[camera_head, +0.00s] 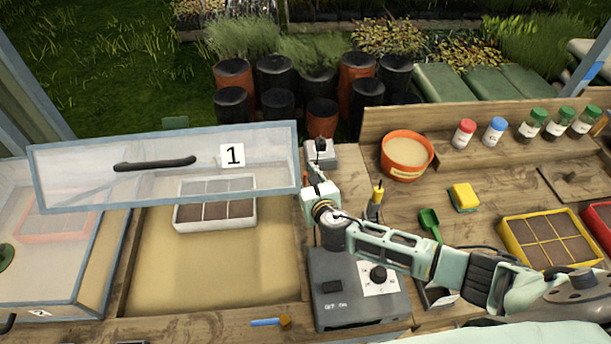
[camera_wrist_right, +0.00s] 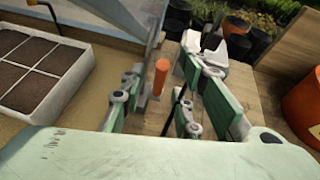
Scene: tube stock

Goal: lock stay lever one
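The frame lid marked 1 (camera_head: 232,155) is raised and tilted, with a dark handle on its clear panel. An orange upright peg, seemingly the stay lever (camera_wrist_right: 160,77), stands beside the lid's grey frame edge in the right wrist view. My right gripper (camera_head: 315,174) is at the lid's right end in the head view. In the wrist view its fingers (camera_wrist_right: 160,98) are apart, with the orange peg showing between them. I cannot tell whether either finger touches it. In the head view the gripper largely hides the peg. My left gripper is not in view.
A small grey box with a black knob (camera_head: 320,153) stands just beyond the right gripper. A terracotta pot (camera_head: 406,156) is to its right. A grey control box (camera_head: 340,300) lies below the arm. A white seed tray (camera_head: 180,222) sits on sand under the lid.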

